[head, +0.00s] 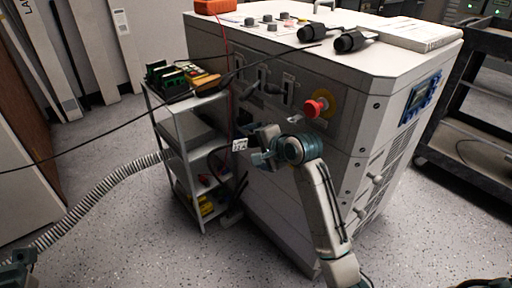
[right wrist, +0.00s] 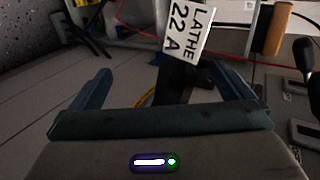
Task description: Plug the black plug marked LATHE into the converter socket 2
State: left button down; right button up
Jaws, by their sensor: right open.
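The white tag reading LATHE 22 A (right wrist: 190,32) hangs by a black plug (right wrist: 178,82) in the right wrist view; the tag also shows small in the head view (head: 240,145). My right gripper (right wrist: 165,78) is open, with the black plug between its spread fingers, nearer the right one; contact cannot be told. In the head view my right gripper (head: 259,148) is low before the converter cabinet's front (head: 335,140). Dark sockets or plugs (head: 270,88) sit on that front; socket numbers are unreadable. A piece of my left arm's end (head: 18,262) shows at the lower left corner.
A red stop button (head: 315,107) protrudes above my right wrist. A grey shelf cart (head: 197,165) with green terminal parts stands left of the cabinet. Black connectors (head: 350,41) lie on the cabinet top. A black cable crosses the left side; a dark cart (head: 470,95) stands right.

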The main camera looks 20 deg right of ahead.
jog(key=shift+a, duration=0.15)
jog(key=c, duration=1.9)
jog(key=t+b, duration=0.2)
jog(key=t+y+b, duration=0.1)
jog(key=t+b, duration=0.1)
jog(key=shift+f, duration=0.35)
